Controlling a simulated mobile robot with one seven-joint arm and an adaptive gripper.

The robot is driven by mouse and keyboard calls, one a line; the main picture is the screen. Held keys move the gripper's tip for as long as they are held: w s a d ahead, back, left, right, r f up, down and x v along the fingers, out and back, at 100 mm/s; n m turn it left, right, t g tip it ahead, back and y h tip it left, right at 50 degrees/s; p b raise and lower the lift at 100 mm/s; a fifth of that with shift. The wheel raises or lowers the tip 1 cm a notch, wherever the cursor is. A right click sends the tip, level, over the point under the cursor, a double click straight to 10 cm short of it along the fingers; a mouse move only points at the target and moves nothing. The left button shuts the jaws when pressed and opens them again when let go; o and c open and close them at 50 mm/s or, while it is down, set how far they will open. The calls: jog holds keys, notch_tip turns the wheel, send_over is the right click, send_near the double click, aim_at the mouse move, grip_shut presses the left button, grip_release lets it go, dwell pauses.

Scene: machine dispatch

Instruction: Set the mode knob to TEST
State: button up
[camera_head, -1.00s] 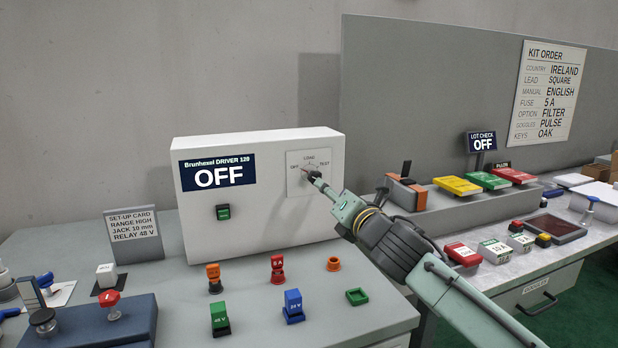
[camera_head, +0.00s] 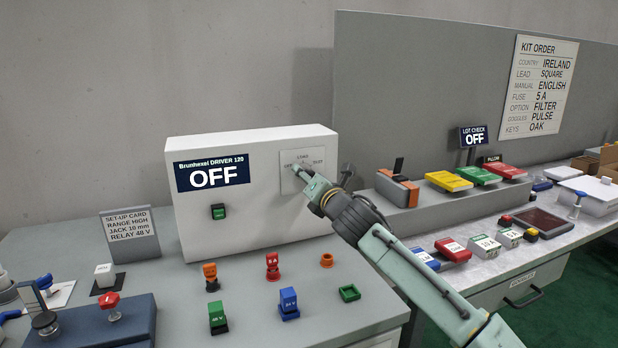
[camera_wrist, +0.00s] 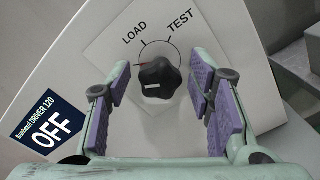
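The mode knob (camera_wrist: 160,78) is a black lobed knob on a white plate. In the wrist view its LOAD label is at upper left and its TEST label at upper right. A white mark shows on the knob's lower left. My gripper (camera_wrist: 160,84) is open, with its purple-padded fingers on either side of the knob and gaps showing between pads and knob. In the head view my gripper (camera_head: 299,173) is at the knob plate (camera_head: 318,166) and mostly hides the knob. The machine's display (camera_head: 212,174) reads OFF.
The white machine box (camera_head: 265,205) stands on a grey bench. Colored plugs, including a red one (camera_head: 272,266), stand in front of it. A grey shelf (camera_head: 430,207) with colored blocks is to the right. A set-up card (camera_head: 130,228) stands at left.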

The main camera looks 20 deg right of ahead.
grip_shut()
dwell(0.4)
